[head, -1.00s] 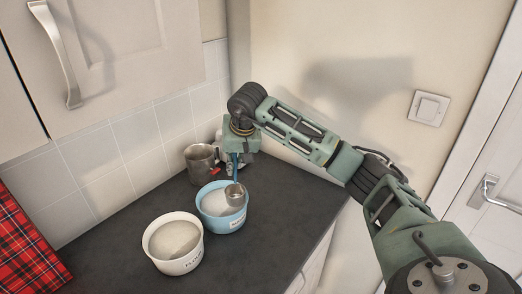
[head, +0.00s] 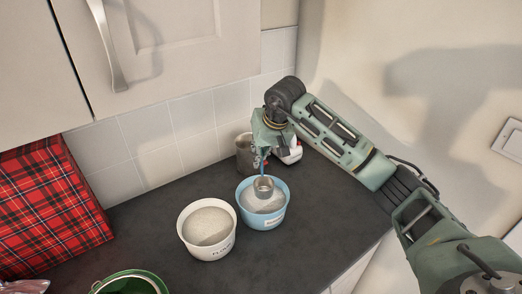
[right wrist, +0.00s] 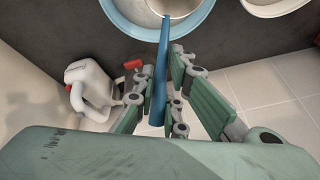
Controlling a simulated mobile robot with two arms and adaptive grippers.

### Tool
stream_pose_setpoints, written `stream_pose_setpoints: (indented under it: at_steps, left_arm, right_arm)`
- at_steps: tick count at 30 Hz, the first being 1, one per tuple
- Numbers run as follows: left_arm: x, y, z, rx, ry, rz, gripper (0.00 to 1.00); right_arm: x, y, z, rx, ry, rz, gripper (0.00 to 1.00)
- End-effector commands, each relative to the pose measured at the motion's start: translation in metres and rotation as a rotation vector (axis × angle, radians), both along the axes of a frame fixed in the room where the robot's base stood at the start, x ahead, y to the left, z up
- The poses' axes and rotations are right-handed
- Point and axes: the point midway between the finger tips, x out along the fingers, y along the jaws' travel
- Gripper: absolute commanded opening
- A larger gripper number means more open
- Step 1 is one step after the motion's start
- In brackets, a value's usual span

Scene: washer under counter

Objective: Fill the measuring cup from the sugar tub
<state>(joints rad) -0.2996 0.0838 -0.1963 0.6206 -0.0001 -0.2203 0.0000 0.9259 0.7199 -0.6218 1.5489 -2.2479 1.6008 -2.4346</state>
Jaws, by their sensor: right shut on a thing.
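The measuring cup, a small metal cup (head: 264,186) with a blue handle (right wrist: 160,70), is at the mouth of the light blue tub (head: 263,221). The tub holds white grains; its label is too small to read. My right gripper (head: 262,150) is above the tub's back side, shut on the blue handle. In the right wrist view the handle runs between the fingers, and the cup is partly cut off at the top edge. I cannot tell whether the cup touches the grains or what it holds. My left gripper is out of view.
A white tub labelled flour (head: 207,252) stands just left of the blue one. A metal jug (head: 244,154) and a white bottle with red parts (right wrist: 92,88) stand behind. A red tartan object (head: 50,205) and a green container (head: 130,283) are at left. Front right counter is clear.

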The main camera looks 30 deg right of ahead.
Motion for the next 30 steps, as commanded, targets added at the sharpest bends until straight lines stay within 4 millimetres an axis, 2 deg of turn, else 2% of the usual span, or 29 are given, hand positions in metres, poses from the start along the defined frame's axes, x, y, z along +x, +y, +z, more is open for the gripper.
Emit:
stream_pose_setpoints:
  at_steps: [9, 30]
  left_arm:
    - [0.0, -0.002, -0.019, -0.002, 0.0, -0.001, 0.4]
    - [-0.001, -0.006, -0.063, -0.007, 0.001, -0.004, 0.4]
  right_arm:
    - [0.0, 0.0, -0.029, 0.0, -0.001, 0.0, 0.0]
    - [0.0, -0.001, -0.082, -0.001, -0.002, -0.002, 0.0]
